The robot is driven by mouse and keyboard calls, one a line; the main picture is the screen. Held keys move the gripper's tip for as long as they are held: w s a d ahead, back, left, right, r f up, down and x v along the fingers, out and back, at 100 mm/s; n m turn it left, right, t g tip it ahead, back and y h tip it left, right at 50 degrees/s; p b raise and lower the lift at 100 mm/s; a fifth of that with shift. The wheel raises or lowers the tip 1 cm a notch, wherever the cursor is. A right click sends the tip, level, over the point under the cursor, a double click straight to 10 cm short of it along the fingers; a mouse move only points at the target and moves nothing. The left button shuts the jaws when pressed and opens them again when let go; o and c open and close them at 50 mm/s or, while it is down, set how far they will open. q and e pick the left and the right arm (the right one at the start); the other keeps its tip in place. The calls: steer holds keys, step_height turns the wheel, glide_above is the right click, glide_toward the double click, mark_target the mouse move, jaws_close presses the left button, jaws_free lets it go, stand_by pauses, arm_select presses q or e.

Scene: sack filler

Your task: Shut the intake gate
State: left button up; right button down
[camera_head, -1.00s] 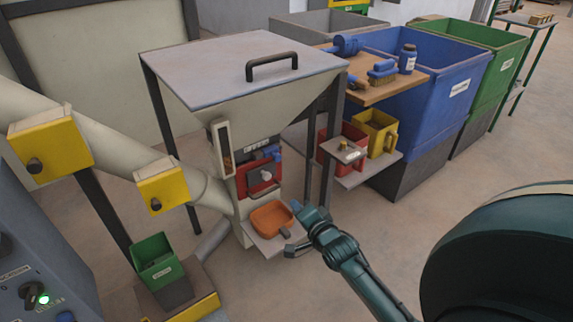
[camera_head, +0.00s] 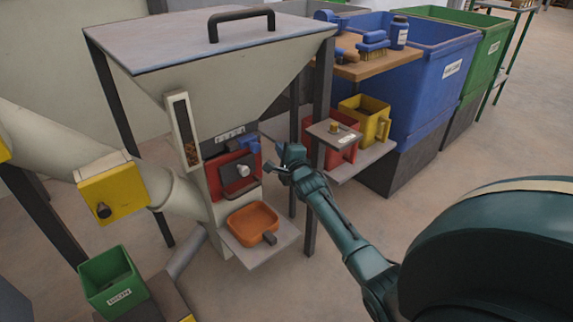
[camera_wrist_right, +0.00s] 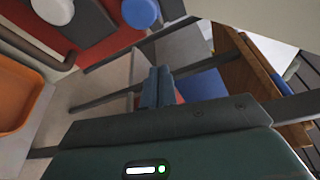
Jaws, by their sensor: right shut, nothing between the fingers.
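The hopper machine (camera_head: 235,85) stands at the centre left. On its front is a red plate (camera_head: 227,180) with a pale round knob (camera_head: 243,170) and a blue part (camera_head: 250,146) at its upper right. The red plate (camera_wrist_right: 98,42) and blue part (camera_wrist_right: 139,12) also show in the right wrist view. I cannot tell which part is the intake gate. My right gripper (camera_head: 284,163) is shut and empty, just right of the red plate and apart from it. Its fingers (camera_wrist_right: 158,88) are together in the wrist view. My left gripper is out of view.
An orange tray (camera_head: 250,222) sits on a ledge below the plate. A hopper leg (camera_head: 318,150) stands close by my right gripper. Red (camera_head: 340,148) and yellow (camera_head: 368,115) containers sit on a shelf to the right. A yellow box (camera_head: 113,188) is on the sloping pipe at left.

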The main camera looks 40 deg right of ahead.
mark_target(250, 144)
arm_select(q)
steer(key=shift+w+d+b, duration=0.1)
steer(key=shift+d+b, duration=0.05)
steer(key=shift+b, duration=0.35)
arm_select(e)
steer(key=shift+w+a+r, duration=0.1)
steer(key=shift+w+a, duration=0.2)
steer(key=shift+a, duration=0.25)
steer(key=shift+w+a+r, duration=0.15)
steer(key=shift+w+a, duration=0.1)
steer(key=shift+a, duration=0.35)
steer(key=shift+w+a+r, duration=0.1)
steer(key=shift+w+a, duration=0.2)
steer(key=shift+a, duration=0.25)
steer(key=shift+a, duration=0.1)
